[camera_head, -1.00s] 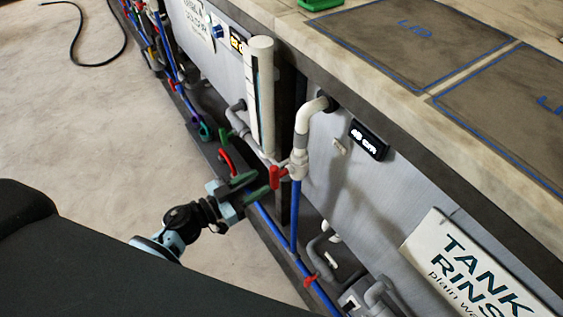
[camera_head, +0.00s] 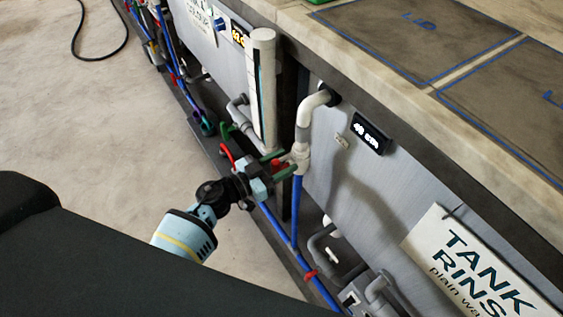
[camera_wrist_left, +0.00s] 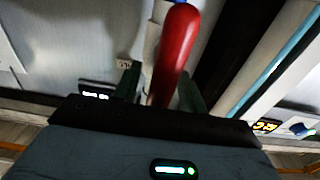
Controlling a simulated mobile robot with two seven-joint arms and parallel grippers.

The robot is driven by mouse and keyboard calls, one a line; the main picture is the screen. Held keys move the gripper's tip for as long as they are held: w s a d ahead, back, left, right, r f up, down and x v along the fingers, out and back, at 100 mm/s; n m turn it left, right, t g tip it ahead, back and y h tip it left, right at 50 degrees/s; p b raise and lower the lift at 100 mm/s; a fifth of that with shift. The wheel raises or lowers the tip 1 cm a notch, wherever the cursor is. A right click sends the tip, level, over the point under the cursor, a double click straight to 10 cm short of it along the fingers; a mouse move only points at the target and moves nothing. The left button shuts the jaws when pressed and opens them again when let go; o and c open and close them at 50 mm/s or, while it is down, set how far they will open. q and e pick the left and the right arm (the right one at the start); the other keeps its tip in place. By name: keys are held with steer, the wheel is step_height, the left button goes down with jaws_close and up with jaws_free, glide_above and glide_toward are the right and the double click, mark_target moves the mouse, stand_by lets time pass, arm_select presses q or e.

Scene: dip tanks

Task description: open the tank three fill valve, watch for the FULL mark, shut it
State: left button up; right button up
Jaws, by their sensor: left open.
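The red valve handle (camera_wrist_left: 176,50) stands between the two green fingers of my left gripper (camera_wrist_left: 160,88) in the left wrist view. My left gripper (camera_head: 279,164) is open at the handle in the head view, and its fingers mostly hide the handle there. I cannot tell whether either finger touches it. The valve body (camera_head: 300,158) joins a white elbow pipe (camera_head: 305,122) above a blue pipe (camera_head: 296,212). A small black display (camera_head: 370,134) on the tank wall is lit, its reading blurred. I cannot read a FULL mark. My right gripper is out of view.
A white upright tube (camera_head: 262,90) stands left of the valve. The bench top (camera_head: 310,48) overhangs the pipes. A white sign (camera_head: 470,262) reading "TANK RINS" hangs at the lower right. A black hose (camera_head: 82,50) lies on the open floor at left.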

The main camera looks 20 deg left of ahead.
arm_select(q)
steer(key=shift+c, duration=0.4)
jaws_close()
